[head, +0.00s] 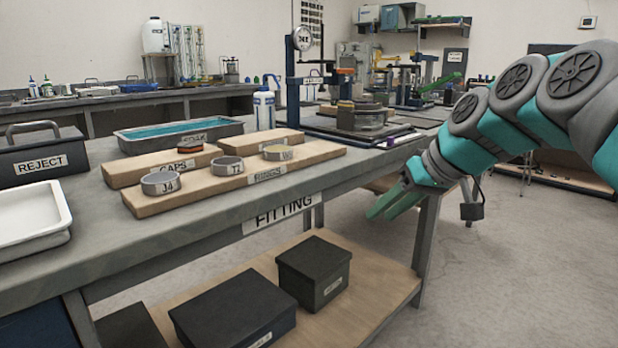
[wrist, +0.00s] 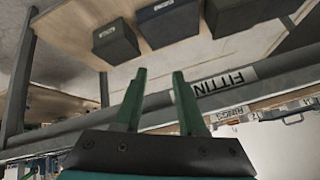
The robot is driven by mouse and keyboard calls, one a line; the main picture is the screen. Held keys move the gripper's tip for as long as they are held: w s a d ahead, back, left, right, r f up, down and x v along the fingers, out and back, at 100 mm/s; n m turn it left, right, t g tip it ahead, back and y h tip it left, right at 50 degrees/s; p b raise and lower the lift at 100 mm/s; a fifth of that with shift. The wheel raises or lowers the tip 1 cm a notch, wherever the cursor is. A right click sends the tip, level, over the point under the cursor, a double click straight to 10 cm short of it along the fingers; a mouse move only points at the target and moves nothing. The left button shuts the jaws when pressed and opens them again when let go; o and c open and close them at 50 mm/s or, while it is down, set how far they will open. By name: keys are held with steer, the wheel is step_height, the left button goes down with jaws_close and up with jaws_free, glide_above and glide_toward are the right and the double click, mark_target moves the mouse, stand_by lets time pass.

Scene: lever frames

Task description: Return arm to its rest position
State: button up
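My gripper (head: 392,203) hangs at the right in the head view, beside the front edge of the workbench (head: 215,226) and below the level of its top. My teal and grey arm reaches in from the right edge. In the wrist view the two green fingers of my gripper (wrist: 158,85) stand apart with nothing between them.
Rings on wooden boards (head: 235,182), a REJECT box (head: 42,152), a white tray (head: 32,215) and a blue-lined tray (head: 180,134) stand on the bench. Dark boxes (head: 313,272) sit on the lower shelf. The floor (head: 520,270) at right is clear.

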steer(key=s+a+f+m+g+h, duration=0.1)
steer(key=s+a+f+g+h, duration=0.25)
steer(key=s+f, duration=1.05)
steer(key=s+d+f+m+g+h+p, duration=0.1)
steer(key=s+d+f+g, duration=0.1)
steer(key=s+f, duration=0.3)
steer(key=s+d+f+m+g+h, duration=0.1)
steer(key=s+f, duration=0.4)
steer(key=s, duration=0.8)
steer(key=shift+d+m+g+p, duration=0.4)
steer(key=shift+d+g, duration=0.05)
steer(key=shift+d, duration=0.45)
steer(key=shift+w, duration=0.1)
steer(key=shift+c, duration=0.6)
